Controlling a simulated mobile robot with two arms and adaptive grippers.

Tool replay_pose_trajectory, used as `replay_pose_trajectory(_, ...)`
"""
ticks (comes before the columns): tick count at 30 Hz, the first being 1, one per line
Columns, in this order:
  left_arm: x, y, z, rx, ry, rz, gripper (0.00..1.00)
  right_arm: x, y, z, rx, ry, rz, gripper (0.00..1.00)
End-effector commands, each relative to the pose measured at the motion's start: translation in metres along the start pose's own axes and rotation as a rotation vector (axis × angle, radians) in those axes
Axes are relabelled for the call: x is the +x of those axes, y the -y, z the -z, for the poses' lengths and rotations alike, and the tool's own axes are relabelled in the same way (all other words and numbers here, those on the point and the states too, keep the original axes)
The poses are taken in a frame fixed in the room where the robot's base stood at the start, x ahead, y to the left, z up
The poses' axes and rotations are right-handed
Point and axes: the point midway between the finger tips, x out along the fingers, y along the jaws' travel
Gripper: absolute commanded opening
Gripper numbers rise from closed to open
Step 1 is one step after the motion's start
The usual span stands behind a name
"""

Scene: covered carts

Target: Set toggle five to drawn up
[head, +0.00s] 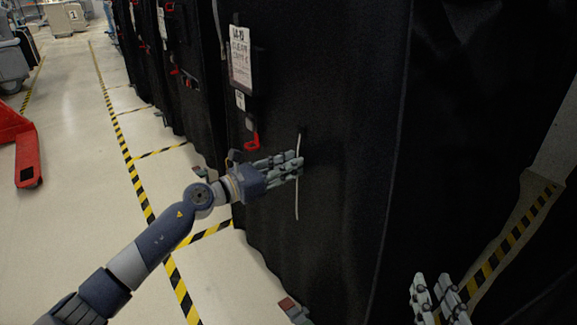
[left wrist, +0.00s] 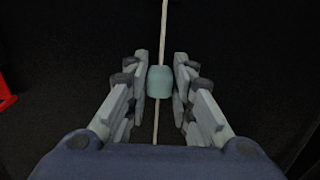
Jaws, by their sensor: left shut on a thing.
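A pale teal toggle (left wrist: 160,82) sits on a thin white cord (left wrist: 163,30) in the left wrist view. The cord also shows in the head view (head: 297,204), hanging against a black cart cover (head: 345,150), with some length above and below the fingers. My left gripper (head: 297,165) is around the middle part of the cord. It is shut on the toggle, with a finger on each side (left wrist: 160,80). In the head view the fingers hide the toggle. My right gripper (head: 433,278) is empty at the bottom right, its fingers apart.
A white label (head: 240,57) and a red hook-like part (head: 252,141) are on the cover above left of the cord. More black covered carts stand behind. A red pallet-jack-like thing (head: 26,160) is at left. The striped floor aisle is clear.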

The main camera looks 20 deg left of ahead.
Motion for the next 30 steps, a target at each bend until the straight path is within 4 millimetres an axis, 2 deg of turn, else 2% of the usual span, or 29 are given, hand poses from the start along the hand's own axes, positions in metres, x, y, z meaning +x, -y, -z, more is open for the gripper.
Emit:
replay_pose_trajectory(2, 0.0, -0.001, -0.001, 0.001, 0.002, -0.002, 0.0, 0.0, 0.0, 0.0, 0.0, -0.001, 0.0, 0.27)
replay_pose_trajectory(3, 0.0, -0.001, -0.001, 0.001, 0.002, -0.002, 0.29, 0.0, 0.0, 0.0, 0.0, -0.001, 0.0, 0.27)
replay_pose_trajectory(5, 0.0, -0.001, -0.001, 0.001, 0.001, -0.002, 0.43, 0.0, 0.0, 0.0, 0.0, -0.001, 0.0, 0.27)
replay_pose_trajectory(14, 0.0, 0.0, 0.0, 0.0, 0.0, 0.0, 0.43, 0.0, 0.0, 0.001, 0.0, -0.002, 0.0, 0.27)
replay_pose_trajectory(18, -0.006, -0.001, 0.001, 0.0, -0.001, -0.001, 0.43, 0.0, 0.0, 0.0, 0.0, -0.002, 0.001, 0.27)
replay_pose_trajectory(23, -0.029, 0.0, 0.002, 0.002, -0.004, -0.001, 0.43, 0.0, 0.0, 0.0, 0.0, -0.002, 0.0, 0.27)
replay_pose_trajectory(30, -0.075, 0.0, 0.003, -0.002, -0.005, -0.001, 0.43, 0.0, 0.0, 0.0, 0.0, -0.002, 0.0, 0.27)
